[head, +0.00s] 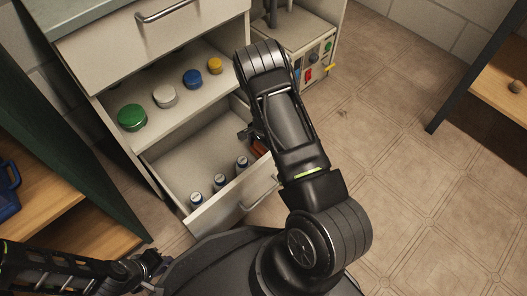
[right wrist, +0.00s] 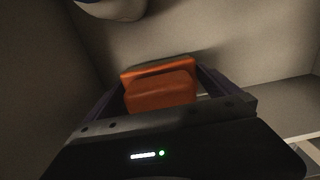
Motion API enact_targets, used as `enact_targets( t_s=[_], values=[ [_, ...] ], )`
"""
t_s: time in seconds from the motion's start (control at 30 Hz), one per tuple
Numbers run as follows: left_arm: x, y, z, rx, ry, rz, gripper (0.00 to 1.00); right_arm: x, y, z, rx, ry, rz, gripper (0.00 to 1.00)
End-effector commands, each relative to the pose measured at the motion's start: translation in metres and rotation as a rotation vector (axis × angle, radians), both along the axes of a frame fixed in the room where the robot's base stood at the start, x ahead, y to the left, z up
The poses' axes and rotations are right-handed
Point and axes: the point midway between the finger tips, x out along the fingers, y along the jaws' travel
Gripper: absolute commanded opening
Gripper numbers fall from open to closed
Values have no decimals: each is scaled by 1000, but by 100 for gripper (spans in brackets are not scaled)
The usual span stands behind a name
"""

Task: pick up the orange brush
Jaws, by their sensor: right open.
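The orange brush (head: 259,146) lies in the open lower drawer, mostly hidden behind my right arm in the head view. In the right wrist view the brush (right wrist: 162,92) shows as an orange block with a second orange part behind it. My right gripper (head: 250,133) reaches down into the drawer at the brush. Its fingers (right wrist: 160,78) are open, one on either side of the brush; I cannot tell whether they touch it. My left gripper (head: 150,261) is low at the left, outside the drawer, and its jaws are too small to read.
The drawer (head: 237,203) also holds several small vials (head: 220,180) along its front. Green (head: 132,117), white (head: 165,96), blue (head: 193,78) and yellow (head: 215,65) round containers stand on the shelf above. The drawer walls are close around my right gripper. Floor (head: 420,170) at the right is clear.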

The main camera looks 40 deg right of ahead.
Motion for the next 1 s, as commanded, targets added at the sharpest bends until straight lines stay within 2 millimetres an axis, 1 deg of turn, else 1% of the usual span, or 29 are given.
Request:
enact_targets(
  t_s=[0.07, 0.17, 0.8, 0.83, 1.0],
  values=[
    [0, 0, 0, 0, 0, 0, 20, 0, 0, 0, 0, 0, 0, 100],
    [0, 0, 0, 0, 0, 0, 20, 0, 0, 0, 0, 0, 0, 93],
    [0, 0, 0, 0, 0, 0, 20, 0, 0, 0, 0, 0, 0, 41],
    [0, 0, 0, 0, 0, 0, 20, 0, 0, 0, 0, 0, 0, 40],
    [0, 0, 2, 0, 0, 0, 20, 0, 0, 3, 0, -1, 0, 40]
  ],
)
